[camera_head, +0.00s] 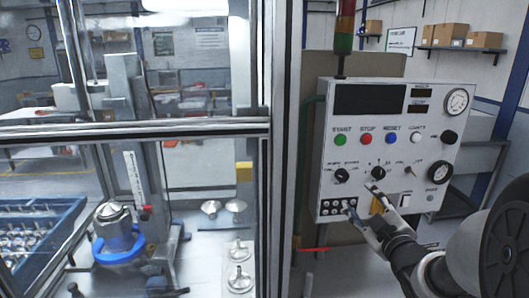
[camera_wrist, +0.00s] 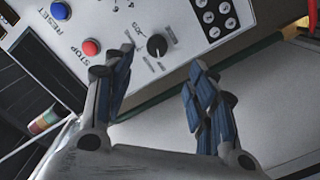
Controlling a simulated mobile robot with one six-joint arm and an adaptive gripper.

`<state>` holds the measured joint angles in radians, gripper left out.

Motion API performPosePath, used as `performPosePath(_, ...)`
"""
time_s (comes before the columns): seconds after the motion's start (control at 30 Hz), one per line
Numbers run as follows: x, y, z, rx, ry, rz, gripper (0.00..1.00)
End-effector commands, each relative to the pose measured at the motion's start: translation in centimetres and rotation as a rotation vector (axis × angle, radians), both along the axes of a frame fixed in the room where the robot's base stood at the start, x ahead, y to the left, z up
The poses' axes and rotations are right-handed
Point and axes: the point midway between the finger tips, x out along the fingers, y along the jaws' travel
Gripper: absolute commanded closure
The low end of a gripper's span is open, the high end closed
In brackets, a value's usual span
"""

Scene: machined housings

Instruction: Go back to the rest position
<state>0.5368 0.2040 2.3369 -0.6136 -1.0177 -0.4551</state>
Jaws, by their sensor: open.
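My gripper (camera_head: 362,202) is in front of the lower part of a white control panel (camera_head: 345,150), with my arm reaching in from the lower right. In the wrist view my gripper (camera_wrist: 157,92) has its two blue-padded fingers spread wide apart with nothing between them. The panel fills the top of that view, with a black selector knob (camera_wrist: 157,45) just beyond the fingers. I cannot tell whether a finger touches the panel.
The panel has a green START button (camera_head: 340,139), a red STOP button (camera_head: 365,139) and a blue RESET button (camera_head: 391,137). A framed glass enclosure (camera_head: 265,127) stands left, with a blue crate (camera_head: 62,236) of metal parts and a blue ring fixture (camera_head: 118,248) behind it.

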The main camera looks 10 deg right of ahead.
Motion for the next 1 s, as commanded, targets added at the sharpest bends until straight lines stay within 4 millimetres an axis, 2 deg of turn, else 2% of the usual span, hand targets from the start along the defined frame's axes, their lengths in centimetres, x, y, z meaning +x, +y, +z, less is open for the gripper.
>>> performPosePath(0.13,-1.2,1.5,0.5,0.057,0.122,-0.079,0.48)
performPosePath(0.27,-4.3,3.2,0.1,0.16,0.273,-0.18,0.48)
performPosePath(0.47,-11.8,7.1,-1.8,0.363,0.516,-0.316,0.48)
performPosePath(0.7,-23.5,13.3,-5.1,0.593,0.829,-0.413,0.48)
performPosePath(0.8,-27.5,15.3,-6.0,0.649,0.936,-0.43,0.48)
performPosePath(0.9,-30.1,16.5,-6.6,0.68,1.009,-0.441,0.48)
performPosePath(1.0,-31.4,17.0,-6.9,0.694,1.044,-0.448,0.48)
